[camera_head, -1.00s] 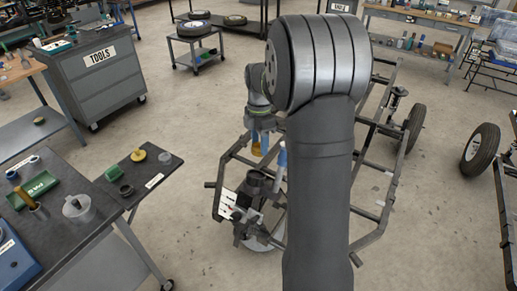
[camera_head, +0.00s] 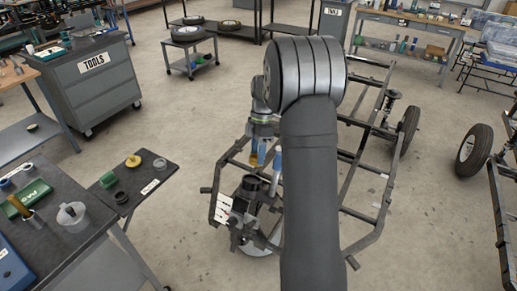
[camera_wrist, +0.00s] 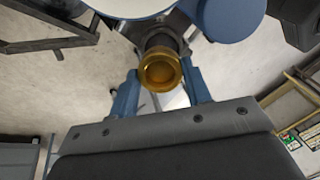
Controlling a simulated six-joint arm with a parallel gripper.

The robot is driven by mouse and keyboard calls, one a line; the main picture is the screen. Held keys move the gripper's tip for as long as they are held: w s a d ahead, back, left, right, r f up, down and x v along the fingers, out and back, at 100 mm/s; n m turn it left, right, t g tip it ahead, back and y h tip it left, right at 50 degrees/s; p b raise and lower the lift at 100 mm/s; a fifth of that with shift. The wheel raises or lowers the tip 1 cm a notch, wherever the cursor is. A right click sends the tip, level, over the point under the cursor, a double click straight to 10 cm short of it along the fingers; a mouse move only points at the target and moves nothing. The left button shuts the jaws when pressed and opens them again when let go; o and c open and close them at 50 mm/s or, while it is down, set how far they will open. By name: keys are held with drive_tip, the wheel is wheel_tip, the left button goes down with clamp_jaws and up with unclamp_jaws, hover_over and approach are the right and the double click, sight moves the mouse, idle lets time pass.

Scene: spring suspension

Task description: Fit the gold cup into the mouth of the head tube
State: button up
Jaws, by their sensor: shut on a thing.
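My gripper (camera_head: 263,153) points down with its blue fingers shut on the gold cup (camera_head: 253,160). In the wrist view the gold cup (camera_wrist: 160,70) appears as a round, hollow ring between the two blue fingers of my gripper (camera_wrist: 161,88). The head tube (camera_head: 250,184), a dark upright cylinder at the front of the frame, stands just below the cup in the head view. A small gap seems to show between them. In the wrist view a dark cylinder (camera_wrist: 160,40) appears behind the cup; its mouth is hidden.
The tubular vehicle frame (camera_head: 350,210) spreads around and behind my arm. A dark side table (camera_head: 150,185) at left holds a yellow piece (camera_head: 133,161) and small rings. The workbench (camera_head: 75,235) stands at lower left. Open floor lies between the benches and the frame.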

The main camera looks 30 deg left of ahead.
sight(256, 156)
drive_tip(key=shift+x, duration=2.2)
drive_tip(key=shift+s+a+f, duration=0.15)
drive_tip(key=shift+s+f, duration=0.4)
drive_tip(key=shift+f, duration=0.3)
drive_tip(key=o, duration=1.2)
drive_tip(key=shift+o, duration=0.2)
drive_tip(key=v, duration=1.7)
drive_tip(key=shift+r, duration=0.2)
drive_tip(key=shift+f, duration=0.1)
